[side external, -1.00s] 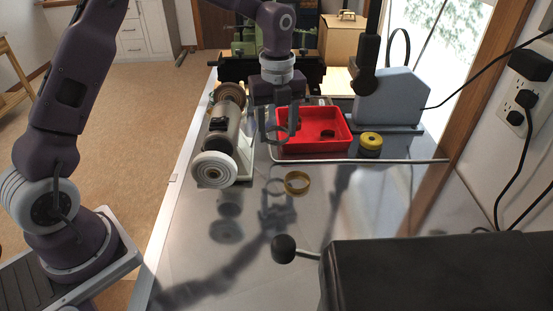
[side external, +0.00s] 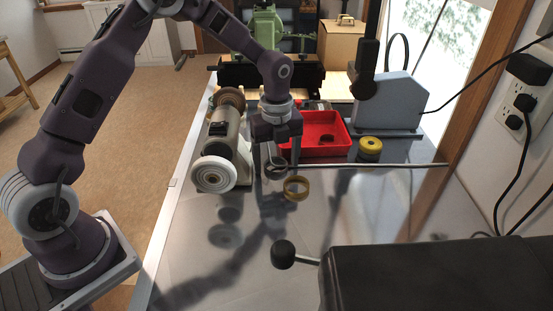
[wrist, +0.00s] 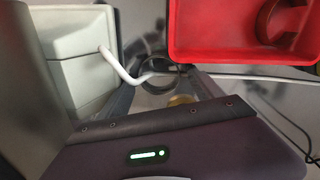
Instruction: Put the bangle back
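A gold bangle (side external: 296,188) rests on the grey metal bench in the side view, looking slightly tilted. My gripper (side external: 282,163) points down just behind and left of it. A dark grey ring (side external: 275,169) hangs at the fingertips, low over the bench, and appears held by them. It looks very close to the gold bangle; I cannot tell whether they touch. In the wrist view the dark ring (wrist: 160,75) shows, with part of the gold bangle (wrist: 181,100) past it, mostly hidden by my gripper's body.
A red tray (side external: 340,150) holding a brown ring-like piece stands behind my gripper. A polishing machine with a white wheel (side external: 214,174) is close on the left. A yellow roll (side external: 370,147) sits right of the tray. A black ball-ended lever (side external: 284,252) is in front.

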